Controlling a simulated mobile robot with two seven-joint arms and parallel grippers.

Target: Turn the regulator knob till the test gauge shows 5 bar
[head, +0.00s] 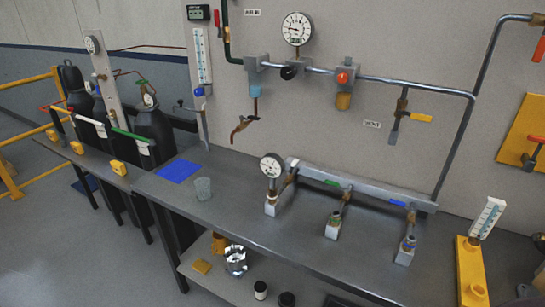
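A round white dial gauge (297,28) is on the wall above the pipe; its reading is too small to tell. A second dial gauge (271,165) stands on the bench at the left end of a grey manifold bar, and its reading is also too small to tell. A black knob (289,73) sits on the wall pipe below the wall gauge. An orange-red knob (343,77) is on a block to its right. I cannot tell for certain which knob is the regulator's or which dial is the test gauge. Neither gripper is in view.
The manifold bar (368,189) lies along the back of the bench (250,220). A clear cup (203,188) and blue mat (179,171) lie left. A yellow-handled valve (412,117) hangs from the pipe. A yellow stand (470,270) is at right. The bench's front strip is clear.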

